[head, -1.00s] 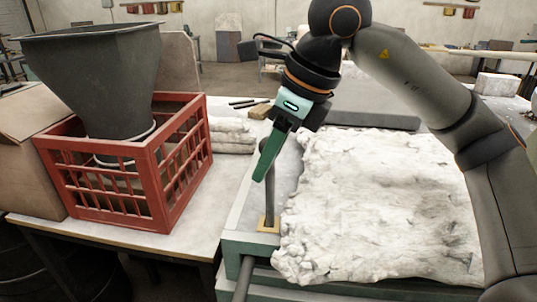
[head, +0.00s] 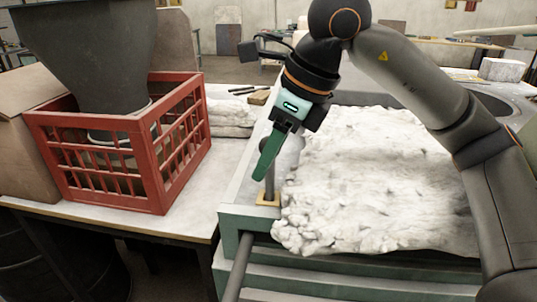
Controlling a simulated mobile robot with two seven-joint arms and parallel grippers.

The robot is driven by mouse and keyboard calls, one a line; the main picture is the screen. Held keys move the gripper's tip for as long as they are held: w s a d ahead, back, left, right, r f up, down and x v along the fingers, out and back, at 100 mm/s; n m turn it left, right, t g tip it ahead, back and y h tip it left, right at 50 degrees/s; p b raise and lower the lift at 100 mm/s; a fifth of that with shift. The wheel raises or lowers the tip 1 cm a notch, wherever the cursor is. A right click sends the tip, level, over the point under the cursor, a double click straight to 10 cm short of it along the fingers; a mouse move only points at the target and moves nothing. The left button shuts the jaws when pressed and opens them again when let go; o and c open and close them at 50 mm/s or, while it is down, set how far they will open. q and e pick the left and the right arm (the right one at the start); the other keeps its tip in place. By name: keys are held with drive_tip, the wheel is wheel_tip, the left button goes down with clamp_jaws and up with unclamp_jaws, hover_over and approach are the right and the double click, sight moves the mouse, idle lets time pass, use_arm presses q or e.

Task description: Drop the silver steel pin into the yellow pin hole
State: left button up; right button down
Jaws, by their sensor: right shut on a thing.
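The silver steel pin (head: 270,189) shows as a dark grey upright rod, partly hidden behind the green fingers of my right gripper (head: 262,177). The gripper is tilted, fingers pointing down and to the left, and is shut on the pin. The pin's lower end meets the small yellow square plate (head: 262,202) of the pin hole, on the green frame's near left corner. I cannot tell whether the pin's tip is inside the hole, which is hidden. My left gripper is not in view.
A rough white slab (head: 375,180) lies on the green frame (head: 240,222), just right of the pin. A red crate (head: 110,170) holding a dark hopper (head: 85,60) stands on the table at left. A grey bar (head: 240,265) slants down from the frame's front.

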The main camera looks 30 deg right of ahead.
drive_tip(key=shift+f, duration=0.25)
drive_tip(key=shift+c, duration=1.9)
unclamp_jaws()
drive_tip(key=shift+r, duration=0.1)
drive_tip(key=p+v, duration=0.1)
drive_tip(key=v, duration=1.1)
drive_tip(key=shift+r+p, duration=0.15)
drive_tip(key=shift+p, duration=0.15)
